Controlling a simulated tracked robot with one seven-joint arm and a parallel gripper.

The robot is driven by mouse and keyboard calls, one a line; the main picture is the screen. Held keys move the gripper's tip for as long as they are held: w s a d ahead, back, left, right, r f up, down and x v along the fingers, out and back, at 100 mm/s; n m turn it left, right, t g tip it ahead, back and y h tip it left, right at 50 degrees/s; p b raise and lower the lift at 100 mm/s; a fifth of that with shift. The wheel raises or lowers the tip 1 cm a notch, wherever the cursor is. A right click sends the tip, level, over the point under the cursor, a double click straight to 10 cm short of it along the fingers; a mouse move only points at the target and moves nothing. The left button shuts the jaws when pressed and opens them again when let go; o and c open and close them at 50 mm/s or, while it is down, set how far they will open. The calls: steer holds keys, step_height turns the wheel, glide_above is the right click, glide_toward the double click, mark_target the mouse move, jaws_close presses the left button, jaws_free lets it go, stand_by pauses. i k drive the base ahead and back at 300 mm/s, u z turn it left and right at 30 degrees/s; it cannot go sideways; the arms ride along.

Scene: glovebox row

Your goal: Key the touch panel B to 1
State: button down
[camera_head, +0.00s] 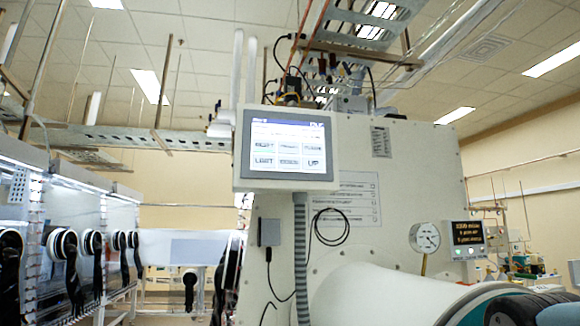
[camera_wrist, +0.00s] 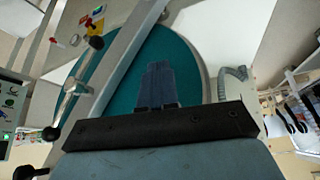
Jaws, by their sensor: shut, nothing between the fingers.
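A touch panel (camera_head: 286,150) in a pale frame is mounted on the front of the white glovebox in the head view. Its lit screen has a blue top bar and two rows of pale buttons. The lower right button reads "UP"; the other labels are too small to read surely, and I cannot make out a letter B or a 1. My gripper (camera_wrist: 158,68) shows in the wrist view with its dark fingers shut together and empty. Behind it lies a teal round door. The touch panel's screen is not visible in the wrist view.
A grey conduit (camera_head: 301,255) hangs below the panel. A white cylinder (camera_head: 375,295) juts out at the lower middle, near a round gauge (camera_head: 424,237) and a small dark display (camera_head: 467,233). In the wrist view, a metal bar crosses the teal door (camera_wrist: 120,65). Gloved boxes line the left.

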mark_target(289, 162)
steer(key=u, duration=0.05)
steer(key=k, duration=1.05)
steer(key=u, duration=0.45)
steer(key=i, duration=1)
